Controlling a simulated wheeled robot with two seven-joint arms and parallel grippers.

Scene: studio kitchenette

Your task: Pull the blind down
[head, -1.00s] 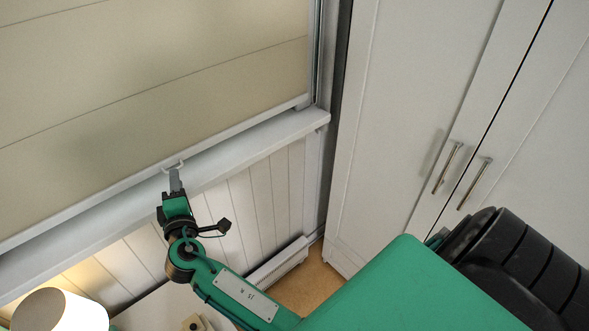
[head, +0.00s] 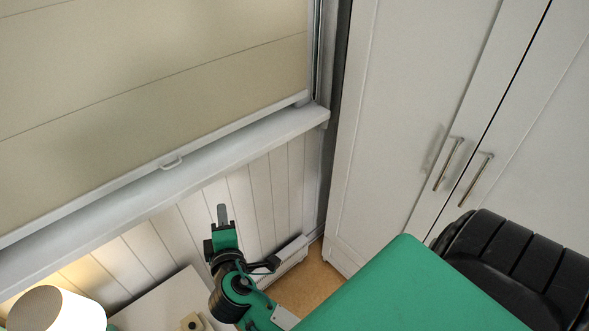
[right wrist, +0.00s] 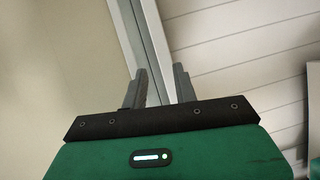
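The beige blind (head: 150,75) hangs over the window, its pale bottom bar (head: 90,196) just above the sill. A small white handle loop (head: 172,163) sits on the bar, with nothing holding it. My right gripper (head: 222,209) is below and to the right of the handle, clear of the blind, in front of the panelled wall. In the right wrist view its two fingers (right wrist: 159,88) stand apart with nothing between them. The blind also shows at the left of that view (right wrist: 50,65). My left gripper is not in view.
The white window sill (head: 250,135) runs under the blind. A tall white cupboard (head: 400,100) with two bar handles stands at the right. A lit lamp (head: 55,308) and a pale tabletop (head: 160,308) are at the lower left.

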